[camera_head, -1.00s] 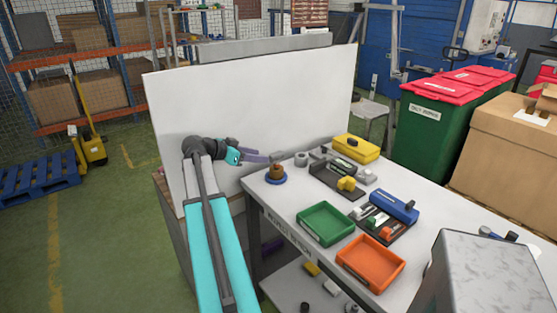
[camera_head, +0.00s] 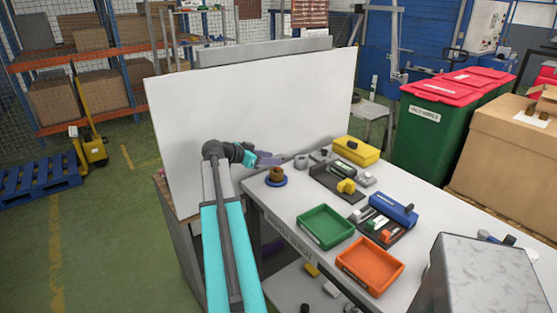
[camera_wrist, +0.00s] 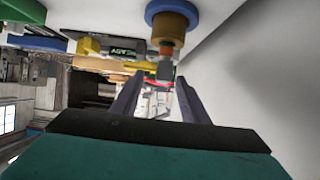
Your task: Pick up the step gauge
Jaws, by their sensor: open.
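My gripper (camera_head: 268,159) is open at the far left end of the table, close to the white panel; its two fingers (camera_wrist: 160,84) reach forward in the wrist view. The wrist view is upside down. Nothing is visibly held. A small yellow block with a stepped outline (camera_head: 346,187) sits on a dark plate at mid-table, apart from my gripper; it looks like the step gauge, but I cannot be sure. A yellow block also shows in the wrist view (camera_wrist: 88,46). A brown round piece on a blue disc (camera_head: 276,182) stands just in front of my gripper.
The white panel (camera_head: 250,105) rises behind the table. A green tray (camera_head: 325,226) and an orange tray (camera_head: 370,264) lie near the front. A yellow case (camera_head: 356,151) and a blue box (camera_head: 394,209) stand farther right. The table's right side has bare room.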

